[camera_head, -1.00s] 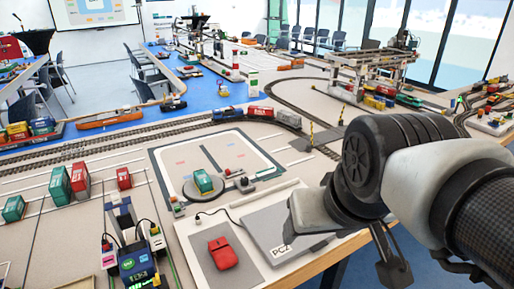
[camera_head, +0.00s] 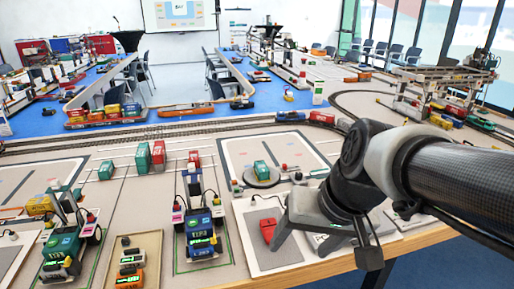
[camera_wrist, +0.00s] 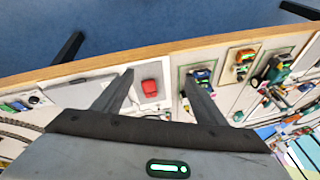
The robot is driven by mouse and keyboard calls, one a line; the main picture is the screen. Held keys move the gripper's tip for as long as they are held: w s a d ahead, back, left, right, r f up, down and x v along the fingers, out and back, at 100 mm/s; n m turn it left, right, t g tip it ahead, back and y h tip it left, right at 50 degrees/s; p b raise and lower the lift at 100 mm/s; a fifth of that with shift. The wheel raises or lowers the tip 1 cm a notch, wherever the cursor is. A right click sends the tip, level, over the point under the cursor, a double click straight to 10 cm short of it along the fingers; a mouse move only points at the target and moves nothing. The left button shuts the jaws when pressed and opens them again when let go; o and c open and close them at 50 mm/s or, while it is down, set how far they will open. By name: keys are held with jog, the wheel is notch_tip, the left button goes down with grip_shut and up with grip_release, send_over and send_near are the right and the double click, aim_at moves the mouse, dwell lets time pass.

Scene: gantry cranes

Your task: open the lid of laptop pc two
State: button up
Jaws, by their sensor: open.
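Laptop PC two (camera_head: 318,239) is a flat grey laptop, its lid shut, lying on a white board near the table's front edge. In the head view my arm and gripper hide much of it, and part of the PC2 lettering shows between the fingers. In the wrist view the grey lid (camera_wrist: 72,94) lies left of the fingers, below the table edge. My gripper (camera_head: 322,250) is open and empty in front of the laptop in the head view. In the wrist view its two fingers (camera_wrist: 158,80) point toward the table edge, with a red case between them.
The red case (camera_head: 268,229) lies on a grey pad left of the laptop. Small crane models with screens (camera_head: 202,238) stand further left. A round turntable with a green container (camera_head: 262,170) is behind. The wooden table edge (camera_wrist: 165,46) borders open floor.

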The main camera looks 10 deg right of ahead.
jog(key=w+d+f+m+y, duration=0.3)
jog(key=d+f+m+y, duration=0.6)
jog(key=f+m, duration=0.6)
jog(key=s+d+f+m+t+h, duration=0.3)
jog(key=d+f+m+t+h, duration=0.2)
jog(key=d+m+t, duration=0.35)
jog(key=s+d+f+m+t+h, duration=0.3)
jog(key=d+f+m+t+h, duration=0.15)
jog(key=d+m, duration=0.55)
jog(key=w+b, duration=0.2)
jog(key=w, duration=1.5)
jog(key=shift+w+a+r+n+t+b, duration=0.2)
jog(key=shift+w+a+n+t+b, duration=0.1)
jog(key=shift+a+n+t, duration=0.15)
jog(key=shift+y, duration=0.25)
